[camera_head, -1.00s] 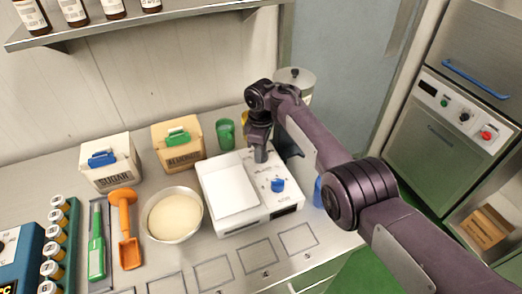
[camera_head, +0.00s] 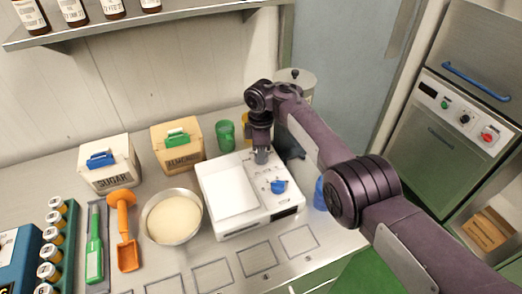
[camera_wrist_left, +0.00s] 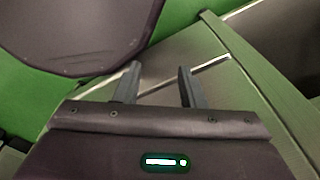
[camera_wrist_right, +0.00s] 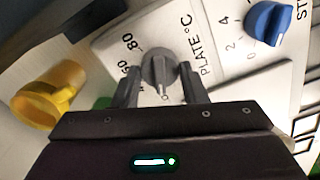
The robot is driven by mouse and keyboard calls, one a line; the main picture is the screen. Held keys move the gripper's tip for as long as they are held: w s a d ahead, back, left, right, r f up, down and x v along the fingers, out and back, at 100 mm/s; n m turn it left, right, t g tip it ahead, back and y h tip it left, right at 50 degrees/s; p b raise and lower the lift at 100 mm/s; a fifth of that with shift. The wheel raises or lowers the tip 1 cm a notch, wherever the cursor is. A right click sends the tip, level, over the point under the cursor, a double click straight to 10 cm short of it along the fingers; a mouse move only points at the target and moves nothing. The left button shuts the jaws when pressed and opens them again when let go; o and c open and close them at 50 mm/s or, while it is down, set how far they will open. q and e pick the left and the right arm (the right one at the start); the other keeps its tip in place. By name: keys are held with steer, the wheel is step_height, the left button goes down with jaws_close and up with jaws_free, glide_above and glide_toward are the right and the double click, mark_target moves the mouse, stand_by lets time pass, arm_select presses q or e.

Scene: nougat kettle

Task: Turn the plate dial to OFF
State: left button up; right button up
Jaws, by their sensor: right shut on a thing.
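The white hotplate (camera_head: 232,190) stands on the counter with its control panel on the right side. Its plate dial (camera_wrist_right: 160,68) is a grey knob beside the "PLATE °C" print in the right wrist view, with 60 and 80 marks near it. My right gripper (camera_head: 262,157) reaches down at the panel's back. In the right wrist view its fingers (camera_wrist_right: 157,84) are closed around the grey dial. The OFF mark cannot be made out. My left gripper (camera_wrist_left: 158,72) has its fingers apart and empty, away from the hotplate; it is not in the head view.
A blue STIR dial (camera_wrist_right: 268,22) is on the same panel, nearer the front. A yellow cup (camera_wrist_right: 48,95) and a green cup (camera_head: 225,134) stand behind the hotplate. A bowl (camera_head: 173,217) stands close at its left.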

steer(key=o, duration=1)
steer(key=shift+c, duration=0.2)
steer(key=shift+r, duration=0.1)
step_height(320, 180, up, 8)
steer(key=shift+f, duration=0.15)
